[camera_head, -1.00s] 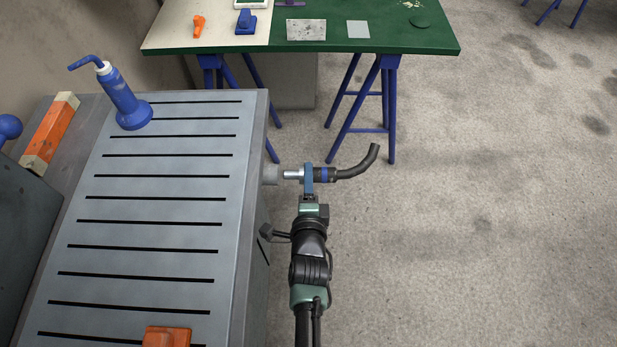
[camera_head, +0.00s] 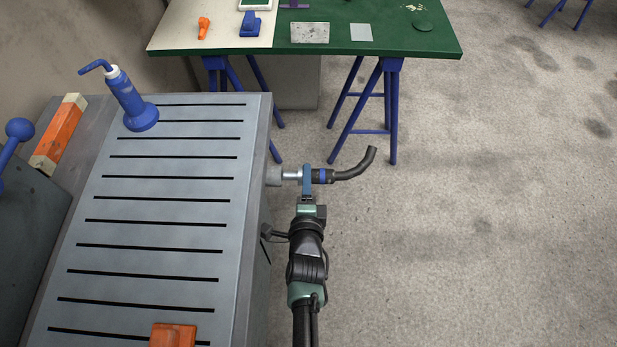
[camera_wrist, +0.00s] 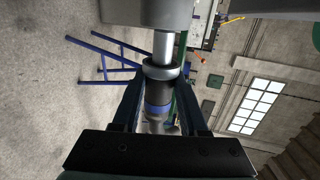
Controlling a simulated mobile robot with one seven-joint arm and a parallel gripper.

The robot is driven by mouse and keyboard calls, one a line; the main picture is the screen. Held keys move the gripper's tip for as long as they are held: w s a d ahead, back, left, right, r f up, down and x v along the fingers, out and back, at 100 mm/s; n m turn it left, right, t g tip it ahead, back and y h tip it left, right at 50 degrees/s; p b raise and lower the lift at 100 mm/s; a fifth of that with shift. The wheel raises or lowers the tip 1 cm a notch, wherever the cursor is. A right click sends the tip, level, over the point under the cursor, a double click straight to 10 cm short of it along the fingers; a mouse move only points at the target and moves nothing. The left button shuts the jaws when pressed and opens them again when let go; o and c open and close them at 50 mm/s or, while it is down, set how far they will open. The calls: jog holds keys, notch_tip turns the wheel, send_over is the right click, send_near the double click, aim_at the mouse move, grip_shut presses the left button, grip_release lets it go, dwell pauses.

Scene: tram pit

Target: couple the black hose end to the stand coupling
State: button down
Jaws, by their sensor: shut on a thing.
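The black hose end (camera_head: 345,174) has a blue band and a silver tip (camera_head: 291,175), and its tail curves up to the right. My gripper (camera_head: 308,176) is shut on it just behind the tip and holds it level. The stand coupling (camera_head: 273,175) is a grey stub on the right side of the slotted grey stand. The silver tip meets the coupling's face; how far it is inside, I cannot tell. In the wrist view the silver tip (camera_wrist: 163,45) runs up to a grey block (camera_wrist: 150,12), with the fingers either side of the dark collar.
The slotted grey stand (camera_head: 165,216) fills the left, with a blue bottle (camera_head: 133,104) and an orange block (camera_head: 173,335) on top. A green and cream table (camera_head: 390,38) on blue trestles stands behind.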

aim_at(291, 179)
jog(key=shift+a+r+p, duration=0.1)
jog(key=shift+a+p, duration=0.5)
jog(key=shift+p, duration=0.75)
jog(key=shift+b, duration=0.4)
jog(key=shift+d+b, duration=0.6)
jog(key=shift+b, duration=0.45)
jog(key=shift+s+p, duration=0.1)
jog(key=shift+p, duration=0.35)
jog(key=shift+a+p, duration=1)
jog(key=shift+p, duration=0.8)
dwell(0.8)
jog(key=shift+a, duration=0.4)
jog(key=shift+a+p, duration=0.45)
jog(key=shift+c, duration=1.8)
grip_release()
